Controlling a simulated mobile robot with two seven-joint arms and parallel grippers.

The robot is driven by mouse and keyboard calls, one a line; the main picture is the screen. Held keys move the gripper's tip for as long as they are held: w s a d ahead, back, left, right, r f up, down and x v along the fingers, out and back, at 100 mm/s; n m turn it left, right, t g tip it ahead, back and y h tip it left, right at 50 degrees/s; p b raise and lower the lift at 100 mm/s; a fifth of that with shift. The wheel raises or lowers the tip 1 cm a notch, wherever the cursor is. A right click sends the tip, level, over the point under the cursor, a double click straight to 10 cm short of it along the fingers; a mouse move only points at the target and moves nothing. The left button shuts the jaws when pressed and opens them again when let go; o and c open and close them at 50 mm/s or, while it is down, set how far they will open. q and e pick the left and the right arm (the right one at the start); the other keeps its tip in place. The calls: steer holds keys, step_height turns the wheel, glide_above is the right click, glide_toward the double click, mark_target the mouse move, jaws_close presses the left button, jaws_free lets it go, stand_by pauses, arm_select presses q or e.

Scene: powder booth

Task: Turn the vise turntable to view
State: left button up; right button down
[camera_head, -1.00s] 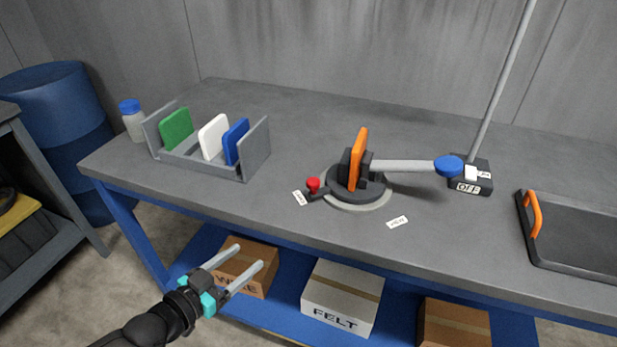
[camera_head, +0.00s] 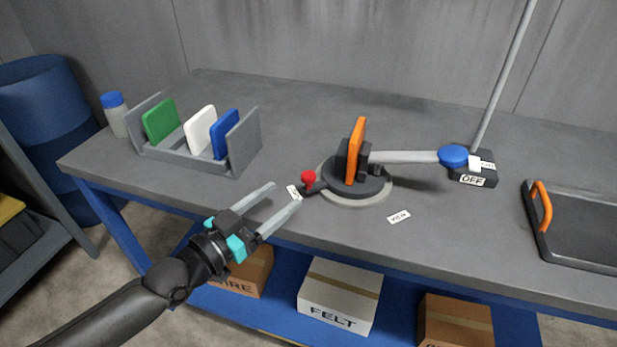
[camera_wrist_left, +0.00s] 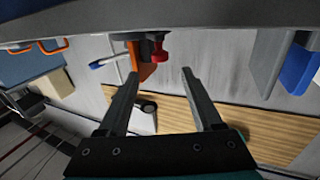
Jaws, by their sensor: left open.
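The vise turntable (camera_head: 345,198) is a dark round plate on a pale ring on the grey bench. Its vise holds an orange panel (camera_head: 356,150) upright. A lever with a red knob (camera_head: 308,177) points left, beside a small label partly covered by the lever and gripper area. A VIEW label (camera_head: 399,217) lies to the right front of the ring. My left gripper (camera_head: 284,197) is open and empty, its fingertips just left of and in front of the red knob, apart from it. The knob (camera_wrist_left: 159,52) also shows beyond the fingers in the left wrist view. My right gripper is out of view.
A grey rack (camera_head: 243,143) with green, white and blue panels stands left, next to a blue-capped jar (camera_head: 114,115). A blue-ended arm (camera_head: 453,156) and an OFF switch box (camera_head: 473,179) stand right of the vise. A dark tray (camera_head: 583,220) lies far right.

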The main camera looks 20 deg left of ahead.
mark_target(304, 180)
arm_select(q)
steer(key=b+x, duration=0.1)
steer(key=x, duration=0.8)
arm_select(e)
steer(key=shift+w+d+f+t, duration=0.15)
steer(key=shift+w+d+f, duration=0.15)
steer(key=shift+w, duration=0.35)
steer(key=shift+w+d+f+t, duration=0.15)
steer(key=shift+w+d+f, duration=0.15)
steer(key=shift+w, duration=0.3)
arm_select(q)
jaws_close()
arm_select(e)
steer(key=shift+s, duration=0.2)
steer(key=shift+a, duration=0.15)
